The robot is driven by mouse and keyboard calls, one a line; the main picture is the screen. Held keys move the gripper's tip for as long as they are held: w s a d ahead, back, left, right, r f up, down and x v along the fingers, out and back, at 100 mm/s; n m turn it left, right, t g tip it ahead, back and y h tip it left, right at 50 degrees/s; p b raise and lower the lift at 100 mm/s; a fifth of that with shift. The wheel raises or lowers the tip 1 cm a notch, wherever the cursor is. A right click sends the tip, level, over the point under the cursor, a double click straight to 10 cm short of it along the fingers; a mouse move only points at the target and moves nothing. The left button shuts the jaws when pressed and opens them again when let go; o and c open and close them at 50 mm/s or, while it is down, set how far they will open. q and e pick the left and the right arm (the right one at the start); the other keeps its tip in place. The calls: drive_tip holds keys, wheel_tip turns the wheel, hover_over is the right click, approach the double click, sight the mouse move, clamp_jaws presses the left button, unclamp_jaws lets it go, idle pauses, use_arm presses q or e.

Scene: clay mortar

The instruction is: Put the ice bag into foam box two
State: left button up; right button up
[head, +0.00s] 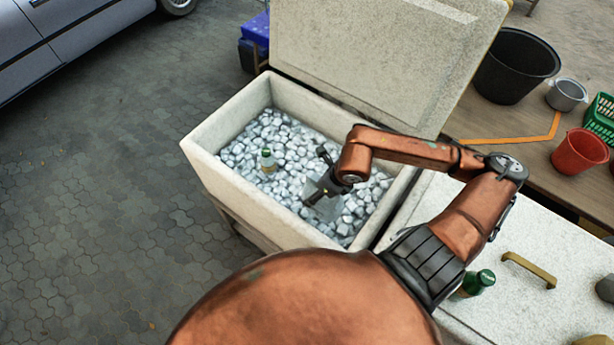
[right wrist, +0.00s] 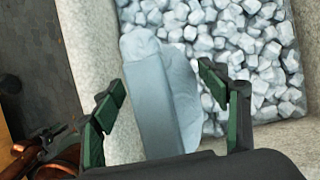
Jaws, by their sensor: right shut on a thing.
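An open pale foam box (head: 218,178) full of ice cubes (head: 285,145) stands in the middle of the head view. My right gripper (head: 322,192) is over the ice, inside the box's outline. It is shut on the ice bag (head: 327,208), a pale, translucent bag. In the right wrist view the bag (right wrist: 155,105) hangs between the green-padded fingers (right wrist: 165,105), with ice and the box wall behind it. A second foam box, with its lid (head: 500,310) on, stands at the right. I cannot see which box is number two. My left gripper does not show clearly.
The raised lid (head: 385,50) stands behind the open box. A black bucket (head: 516,66) and red bucket (head: 580,152) are at the right.

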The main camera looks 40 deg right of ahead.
drive_tip(key=w+d+f, duration=0.5)
drive_tip(key=w+f, duration=0.5)
drive_tip(key=f, duration=0.2)
drive_tip(key=shift+w+d+p, duration=0.35)
drive_tip(key=shift+d+p, duration=0.05)
drive_tip(key=shift+p, duration=0.05)
drive_tip(key=o, duration=2.1)
drive_tip(key=shift+s+f, duration=0.1)
drive_tip(key=shift+f, duration=0.05)
drive_tip(key=v, duration=1.2)
